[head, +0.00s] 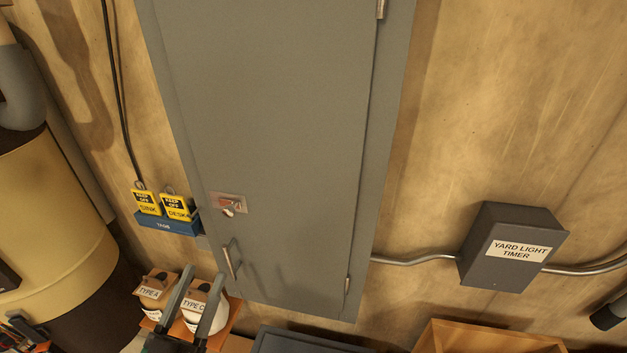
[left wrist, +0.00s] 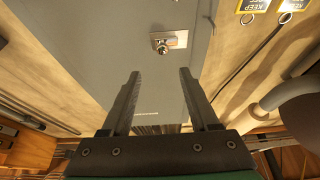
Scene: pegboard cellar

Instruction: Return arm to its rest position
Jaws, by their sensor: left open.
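My left gripper (head: 204,274) is at the bottom of the head view, its two dark fingers spread apart with nothing between them. It overlaps the labelled TYPE A container (head: 152,292) and TYPE C container (head: 194,305) in that view; I cannot tell whether it touches them. In the left wrist view the open fingers (left wrist: 160,76) point toward the grey cabinet door (left wrist: 85,45), with the lock plate (left wrist: 168,40) beyond the tips. The right gripper is in neither view.
The grey cabinet door (head: 280,130) is shut, with a handle (head: 230,262) and a lock plate (head: 228,203). Yellow tags hang over a blue tray (head: 166,224). A yard light timer box (head: 511,245) is on the wall. A large tan tank (head: 45,220) stands left.

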